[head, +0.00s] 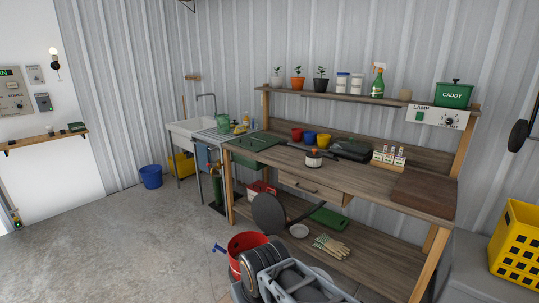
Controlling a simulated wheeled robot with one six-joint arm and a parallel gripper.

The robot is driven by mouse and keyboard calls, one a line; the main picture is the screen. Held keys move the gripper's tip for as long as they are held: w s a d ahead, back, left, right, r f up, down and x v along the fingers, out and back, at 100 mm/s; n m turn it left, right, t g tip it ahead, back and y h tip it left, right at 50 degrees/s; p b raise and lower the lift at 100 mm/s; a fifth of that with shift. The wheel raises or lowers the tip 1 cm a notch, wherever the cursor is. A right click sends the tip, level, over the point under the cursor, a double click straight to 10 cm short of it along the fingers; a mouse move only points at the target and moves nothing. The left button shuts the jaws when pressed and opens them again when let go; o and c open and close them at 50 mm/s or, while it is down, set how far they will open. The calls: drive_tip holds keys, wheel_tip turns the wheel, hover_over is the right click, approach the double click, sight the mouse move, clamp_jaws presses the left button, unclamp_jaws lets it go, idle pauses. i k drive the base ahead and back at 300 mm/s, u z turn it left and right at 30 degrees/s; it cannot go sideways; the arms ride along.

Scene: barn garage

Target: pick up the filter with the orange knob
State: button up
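A small round white item (313,158) with a dark band and an orange-brown top stands upright on the workbench top, near the front edge above the drawer. It is the only thing in view that resembles a filter with an orange knob, but it is too small to be sure. Nothing touches it from above. Grey and black links of my own arm show at the bottom middle, well below and in front of the bench. The fingers of my gripper cannot be made out.
The wooden workbench (370,184) carries a dark case (351,150), small coloured pots (309,137), a rack of bottles (388,158) and a brown board (424,195). A dark round disc (268,214) shows before the bench front. A red bucket (246,243) stands nearby.

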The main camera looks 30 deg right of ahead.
sight(313, 159)
drive_tip(key=z, duration=0.05)
drive_tip(key=i, duration=1.55)
drive_tip(key=z, duration=0.8)
drive_tip(key=i, duration=0.55)
drive_tip(key=z, duration=0.2)
